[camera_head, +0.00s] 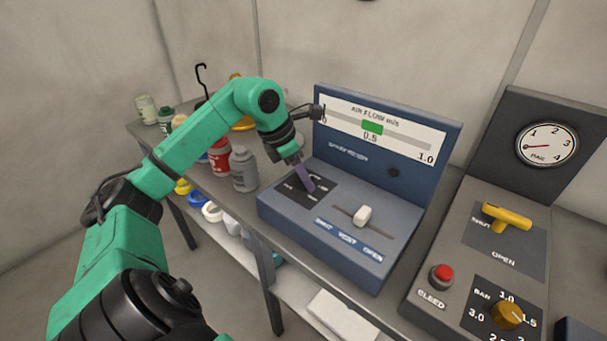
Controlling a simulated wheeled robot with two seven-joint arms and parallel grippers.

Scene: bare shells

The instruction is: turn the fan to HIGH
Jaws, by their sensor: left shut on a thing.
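A blue console (280,212) stands on the bench, with a dark panel (322,200) on its left side. A purple lever (305,181) rises from this panel, leaning toward the upper left. My left gripper (296,161) comes down from above and is shut on the lever's top end. The panel's lettering is too small and partly covered, so I cannot read which mark the lever is at. The air flow display (415,140) on the console's upright back runs from 0 to 1.0, with a green block (372,128) near 0.5. My right gripper is not in view.
A white slider knob (362,216) sits beside the panel, near the word VENT. To the right, a grey console (430,300) carries a gauge (547,145), yellow handle (507,216), red button (441,276) and orange knob (507,316). Bottles (243,168) crowd the bench left of the blue console.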

